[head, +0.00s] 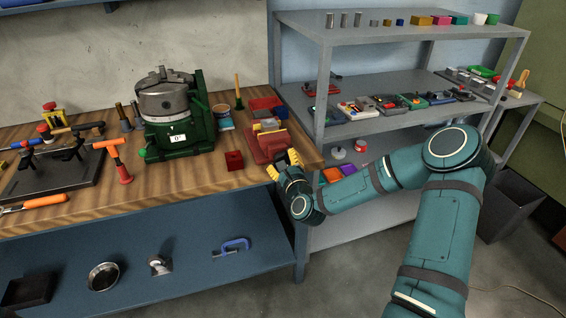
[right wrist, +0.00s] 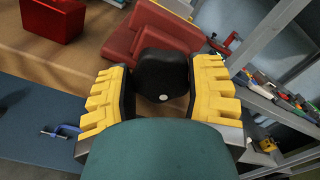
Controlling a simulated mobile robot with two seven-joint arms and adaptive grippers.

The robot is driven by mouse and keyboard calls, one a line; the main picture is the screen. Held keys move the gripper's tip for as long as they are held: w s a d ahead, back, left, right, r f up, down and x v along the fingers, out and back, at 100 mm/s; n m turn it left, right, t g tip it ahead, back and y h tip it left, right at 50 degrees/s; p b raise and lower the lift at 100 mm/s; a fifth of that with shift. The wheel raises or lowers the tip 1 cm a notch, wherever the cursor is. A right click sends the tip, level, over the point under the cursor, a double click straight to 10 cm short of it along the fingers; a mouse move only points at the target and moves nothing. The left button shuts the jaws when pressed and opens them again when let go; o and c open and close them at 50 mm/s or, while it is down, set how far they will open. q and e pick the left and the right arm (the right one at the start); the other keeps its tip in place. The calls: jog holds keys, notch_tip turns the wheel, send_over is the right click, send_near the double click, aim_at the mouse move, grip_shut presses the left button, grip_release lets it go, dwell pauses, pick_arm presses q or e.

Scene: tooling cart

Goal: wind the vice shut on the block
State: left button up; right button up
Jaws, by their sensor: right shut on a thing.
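The red vice (head: 266,146) stands at the right end of the wooden bench, and its red body also shows in the right wrist view (right wrist: 150,30). My right gripper (head: 284,163) is at the vice's near end. In the right wrist view its yellow-padded fingers (right wrist: 160,92) stand on either side of a black rounded part (right wrist: 162,75) with a white dot, at the vice's front. The contact is partly hidden by my gripper's body. My left gripper is out of view.
A red box (head: 234,160) stands left of the vice. A green machine with a round grey chuck (head: 164,98) is further left. A grey shelf rack (head: 318,85) stands close on the right. A blue clamp (head: 232,246) lies on the lower shelf.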

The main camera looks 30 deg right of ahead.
jog(key=shift+f+m, duration=0.1)
jog(key=shift+m, duration=0.3)
jog(key=o, duration=1.2)
jog(key=shift+s, duration=0.15)
jog(key=v, duration=1.1)
jog(key=shift+s, duration=0.4)
jog(key=shift+a, duration=0.15)
